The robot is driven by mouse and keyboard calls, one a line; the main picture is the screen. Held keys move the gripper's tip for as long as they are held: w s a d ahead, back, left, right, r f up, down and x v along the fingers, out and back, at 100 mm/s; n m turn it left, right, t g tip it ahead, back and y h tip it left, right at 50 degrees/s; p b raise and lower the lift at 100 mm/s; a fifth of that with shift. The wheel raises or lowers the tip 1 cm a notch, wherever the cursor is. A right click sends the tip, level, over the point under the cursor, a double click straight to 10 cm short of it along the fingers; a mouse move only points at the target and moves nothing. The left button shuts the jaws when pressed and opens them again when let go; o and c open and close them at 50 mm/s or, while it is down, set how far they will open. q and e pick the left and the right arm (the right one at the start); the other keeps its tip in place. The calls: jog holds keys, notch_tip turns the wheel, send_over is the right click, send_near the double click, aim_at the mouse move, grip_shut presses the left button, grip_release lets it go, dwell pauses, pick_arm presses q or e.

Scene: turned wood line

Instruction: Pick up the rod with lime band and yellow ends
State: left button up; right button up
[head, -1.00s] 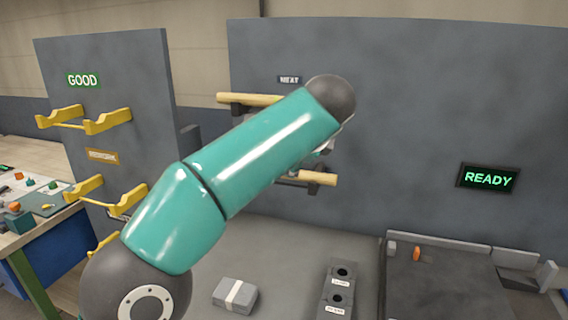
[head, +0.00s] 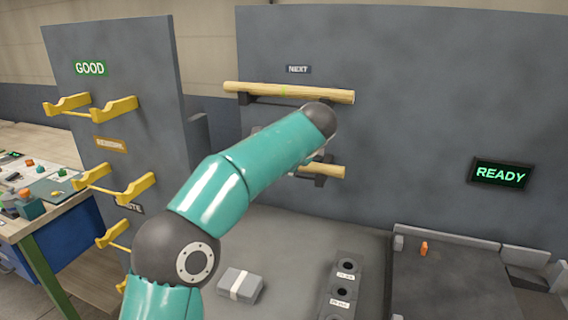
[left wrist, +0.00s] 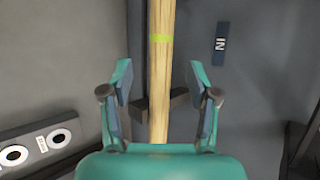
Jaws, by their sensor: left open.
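A pale wooden rod (head: 315,94) with a lime band rests level on dark brackets under the NEXT sign in the head view. Its ends look yellowish. In the left wrist view the rod (left wrist: 159,100) runs up the picture, with its lime band (left wrist: 160,39) beyond the fingertips. My left gripper (left wrist: 159,78) is open, with one finger on each side of the rod and visible gaps between. In the head view my left arm hides most of this gripper. My right gripper is in neither view.
A second rod (head: 332,171) lies on a lower bracket, partly hidden by my arm. A panel with yellow hooks (head: 98,110) stands at left. A grey box (head: 240,285) and a block with holes (head: 345,290) sit on the bench below.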

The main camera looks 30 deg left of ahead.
pick_arm(q)
jog(key=x, duration=0.5)
jog(key=shift+a+p, duration=0.1)
jog(key=shift+p, duration=0.25)
jog(key=shift+r, duration=0.1)
grip_shut()
